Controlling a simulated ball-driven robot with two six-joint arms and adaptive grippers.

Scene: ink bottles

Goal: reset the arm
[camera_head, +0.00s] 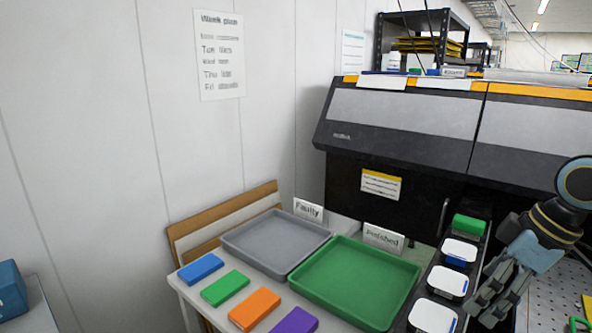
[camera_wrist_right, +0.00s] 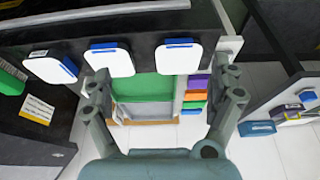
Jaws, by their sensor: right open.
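My right gripper (camera_head: 488,303) is at the right of the head view, its fingers pointing down and left, beside the dark rack of white-topped ink containers. In the right wrist view its two fingers (camera_wrist_right: 165,76) are spread wide apart with nothing held between them. My left gripper does not show in either view.
White-topped containers with blue edges (camera_head: 447,282) and a green one (camera_head: 468,225) stand in the dark rack. A grey tray (camera_head: 240,243) and a green tray (camera_head: 345,265) lie on the table, with several coloured blocks (camera_head: 254,308) in front. A dark machine (camera_head: 400,150) stands behind.

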